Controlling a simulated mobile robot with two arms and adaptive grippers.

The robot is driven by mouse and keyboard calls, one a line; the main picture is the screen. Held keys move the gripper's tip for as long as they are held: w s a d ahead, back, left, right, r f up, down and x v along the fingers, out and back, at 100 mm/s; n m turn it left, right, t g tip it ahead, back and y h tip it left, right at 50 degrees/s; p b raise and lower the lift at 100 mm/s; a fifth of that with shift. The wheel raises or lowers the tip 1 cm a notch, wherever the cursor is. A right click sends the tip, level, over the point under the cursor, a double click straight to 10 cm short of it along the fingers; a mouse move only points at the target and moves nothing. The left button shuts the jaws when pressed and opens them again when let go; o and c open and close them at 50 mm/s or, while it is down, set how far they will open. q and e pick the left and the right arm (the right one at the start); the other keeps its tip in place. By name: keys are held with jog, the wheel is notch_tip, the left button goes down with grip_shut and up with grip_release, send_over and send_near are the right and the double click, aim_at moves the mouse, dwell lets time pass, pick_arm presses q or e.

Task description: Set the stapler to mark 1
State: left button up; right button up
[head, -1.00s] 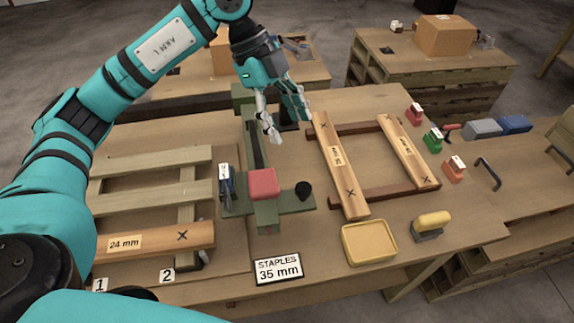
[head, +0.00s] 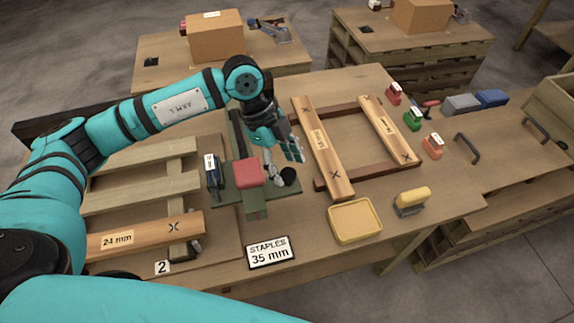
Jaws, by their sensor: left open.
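A green cross-shaped fixture (head: 257,203) stands mid-table, with a red block (head: 248,172) on it and a black round knob (head: 288,177) at its right. My left gripper (head: 285,163) is open and empty, pointing down, close to the knob and right of the red block. Contact cannot be judged. A number 2 card (head: 162,267) lies at the front left; mark 1 does not show now. My right gripper is out of view.
A slatted pallet with a 24 mm board (head: 145,236) lies left, and a wooden frame (head: 322,150) right. A yellow tray (head: 355,222), a yellow-handled tool (head: 411,200) and a STAPLES 35 mm sign (head: 269,253) are at the front. Small labelled tools line the right.

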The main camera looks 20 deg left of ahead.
pick_arm(q)
jog(key=shift+x, duration=0.85)
jog(key=shift+c, duration=0.4)
grip_shut()
